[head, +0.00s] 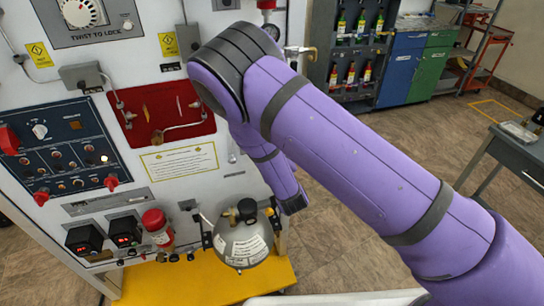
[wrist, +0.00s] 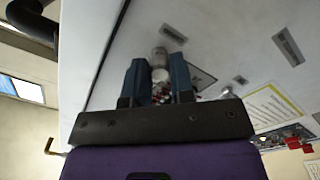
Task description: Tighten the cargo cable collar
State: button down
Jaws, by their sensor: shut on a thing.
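In the wrist view my gripper (wrist: 158,66) has its two dark blue fingers on either side of a small grey cylindrical piece (wrist: 160,56). It looks like the cable collar, and the fingers are shut on it. A pale and reddish part (wrist: 161,88) shows between the fingers nearer the palm; I cannot tell what it is. The white panel (wrist: 225,40) lies behind the fingertips. In the head view my purple arm reaches to the panel's right side. Its lower end hides the gripper and the collar there.
A grey table (head: 515,155) is at right.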

jog(key=shift+f, duration=0.1)
jog(key=c, duration=1)
grip_release()
jog(key=v, duration=1.1)
jog(key=shift+w, duration=0.1)
